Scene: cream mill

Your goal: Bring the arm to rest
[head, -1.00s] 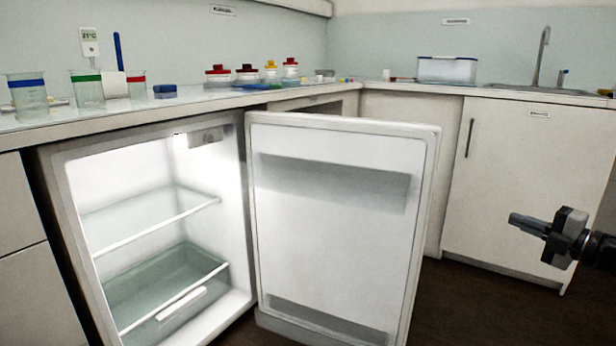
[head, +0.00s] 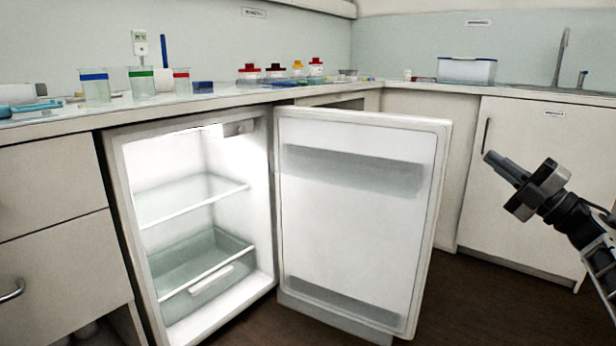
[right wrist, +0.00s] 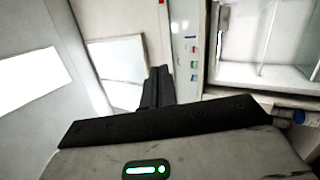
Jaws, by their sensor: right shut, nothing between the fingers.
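My right gripper (head: 501,165) is at the right of the head view, in front of the sink cabinet and to the right of the open fridge door. Its fingers are together with nothing between them, pointing up and to the left. In the right wrist view its shut fingers (right wrist: 158,86) show in the middle above the dark gripper body. The hand stands apart from the fridge door in the head view. My left gripper is in neither view.
The fridge door (head: 355,220) stands wide open beside the lit, empty fridge (head: 190,200). The counter (head: 225,100) holds beakers (head: 95,88), red-capped and yellow-capped jars and a lidded box (head: 466,70). A sink cabinet (head: 520,190) is behind my right arm. Dark floor shows below.

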